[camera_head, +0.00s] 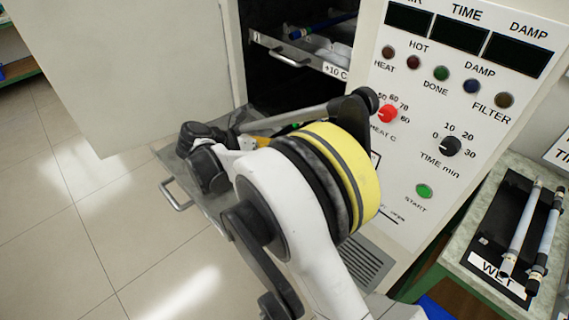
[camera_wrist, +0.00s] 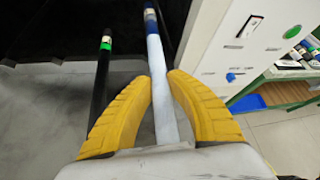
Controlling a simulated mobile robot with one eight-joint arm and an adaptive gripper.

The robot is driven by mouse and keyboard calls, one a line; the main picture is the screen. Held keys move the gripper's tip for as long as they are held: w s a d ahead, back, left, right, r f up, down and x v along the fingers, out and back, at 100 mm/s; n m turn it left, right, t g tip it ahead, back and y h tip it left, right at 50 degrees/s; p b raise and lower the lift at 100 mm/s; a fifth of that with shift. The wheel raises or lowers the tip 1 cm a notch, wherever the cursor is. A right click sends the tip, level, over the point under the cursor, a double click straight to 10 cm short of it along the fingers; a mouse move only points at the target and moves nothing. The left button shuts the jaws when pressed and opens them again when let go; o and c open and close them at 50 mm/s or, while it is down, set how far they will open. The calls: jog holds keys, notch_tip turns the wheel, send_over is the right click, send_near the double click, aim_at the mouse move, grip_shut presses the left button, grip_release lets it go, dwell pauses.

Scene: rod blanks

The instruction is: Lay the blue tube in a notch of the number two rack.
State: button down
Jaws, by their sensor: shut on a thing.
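In the wrist view the yellow fingers of my gripper (camera_wrist: 160,110) are shut on a pale tube with a blue band (camera_wrist: 157,75). The tube points away from me, its dark tip at the top. A black rod with a green band (camera_wrist: 104,62) lies left of it, partly behind the left finger. In the head view my gripper is mostly hidden by my arm, over a pulled-out lower grey rack (camera_head: 192,188) with a handle. I see no number on that rack and cannot tell whether the held tube touches it.
An upper rack marked +10 C (camera_head: 310,60) holds a blue rod (camera_head: 318,25). The cabinet door (camera_head: 130,70) stands open at left. The control panel (camera_head: 440,150) is close on the right. A black WET tray (camera_head: 495,215) on a bench holds two rods. Floor at left is clear.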

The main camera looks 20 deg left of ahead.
notch_tip(320, 180, down, 6)
jog(key=shift+f+b, duration=0.2)
jog(key=shift+b, duration=0.85)
jog(key=shift+f, duration=0.15)
jog(key=c, duration=1.4)
grip_release()
jog(key=shift+o, duration=0.2)
jog(key=shift+r, duration=0.2)
jog(key=p+v, duration=0.4)
jog(key=v, duration=0.8)
